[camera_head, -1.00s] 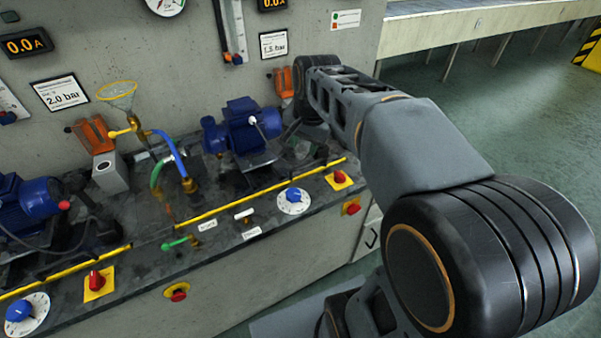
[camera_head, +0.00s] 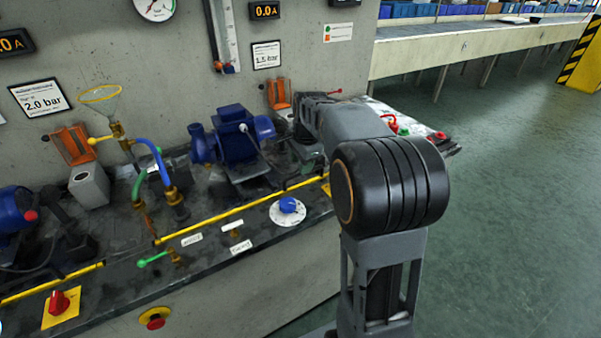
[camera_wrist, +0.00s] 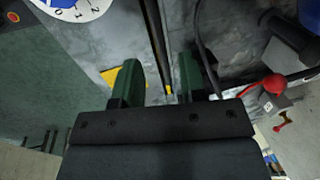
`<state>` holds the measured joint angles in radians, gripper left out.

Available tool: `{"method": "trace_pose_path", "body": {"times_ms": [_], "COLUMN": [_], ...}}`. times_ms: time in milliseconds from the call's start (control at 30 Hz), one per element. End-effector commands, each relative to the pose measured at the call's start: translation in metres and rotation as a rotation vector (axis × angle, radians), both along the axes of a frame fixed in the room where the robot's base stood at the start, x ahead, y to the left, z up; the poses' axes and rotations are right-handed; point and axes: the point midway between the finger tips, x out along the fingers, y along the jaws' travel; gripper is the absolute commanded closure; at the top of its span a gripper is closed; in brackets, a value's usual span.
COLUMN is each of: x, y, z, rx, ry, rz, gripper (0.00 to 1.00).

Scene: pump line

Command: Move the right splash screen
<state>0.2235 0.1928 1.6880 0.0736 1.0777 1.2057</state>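The right splash screen appears as a long thin yellow-edged strip (camera_head: 240,209) in front of the right blue pump (camera_head: 238,142) in the head view; I cannot make out a clear panel. In the wrist view a narrow dark strip with a yellow end (camera_wrist: 158,48) runs down between my fingers and is probably the same screen. My gripper (camera_wrist: 158,82) is open, with one dark green finger on each side of this strip. No contact is clear. In the head view my gripper is hidden behind my arm.
A blue knob on a white dial (camera_head: 288,206) sits in front of the strip. Left of the pump stand blue and green hoses (camera_head: 160,165) and a funnel (camera_head: 101,94). A red-knobbed valve (camera_wrist: 272,86) is right of my fingers. Open floor (camera_head: 510,190) lies to the right.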

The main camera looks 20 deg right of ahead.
Motion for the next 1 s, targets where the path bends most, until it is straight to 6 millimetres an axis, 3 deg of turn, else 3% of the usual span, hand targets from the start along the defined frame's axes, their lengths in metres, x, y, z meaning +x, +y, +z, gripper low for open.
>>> {"method": "trace_pose_path", "body": {"times_ms": [100,300,700,1000], "x": [0.003,0.006,0.007,0.007], "y": [0.001,0.001,0.001,0.001], "z": [-0.017,-0.032,-0.035,-0.035], "rx": [0.000,0.000,-0.001,-0.001], "ry": [0.001,0.000,-0.001,-0.001], "rz": [0.001,0.001,0.002,0.002], "gripper": [0.62,0.62,0.62,0.91]}}
